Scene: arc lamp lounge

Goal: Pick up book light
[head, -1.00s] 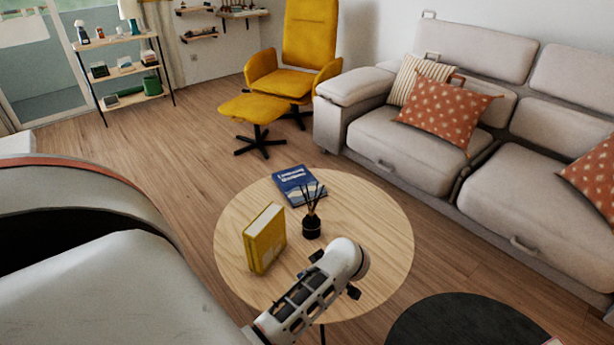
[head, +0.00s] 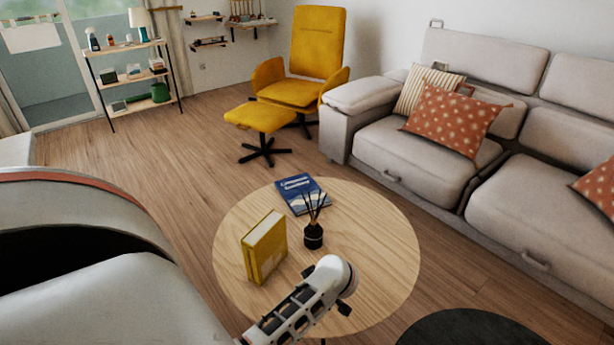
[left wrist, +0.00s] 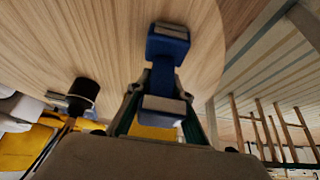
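In the left wrist view, a blue object with grey end faces (left wrist: 166,76), which looks like the book light, appears against the round wooden table top (left wrist: 95,35). My left gripper (left wrist: 162,88) has a dark finger on each side of its lower part. Whether the fingers touch it is unclear. In the head view, my white arm link reaches over the near edge of the round table (head: 375,285) and hides that part. Neither the gripper nor the book light is clear there. My right gripper is not in view.
A yellow book (head: 264,247) stands on the table beside a black reed diffuser (head: 313,236). A blue book (head: 302,194) lies flat behind them. A grey sofa (head: 425,165) is at right, a yellow footstool (head: 259,117) behind. The table's right side is clear.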

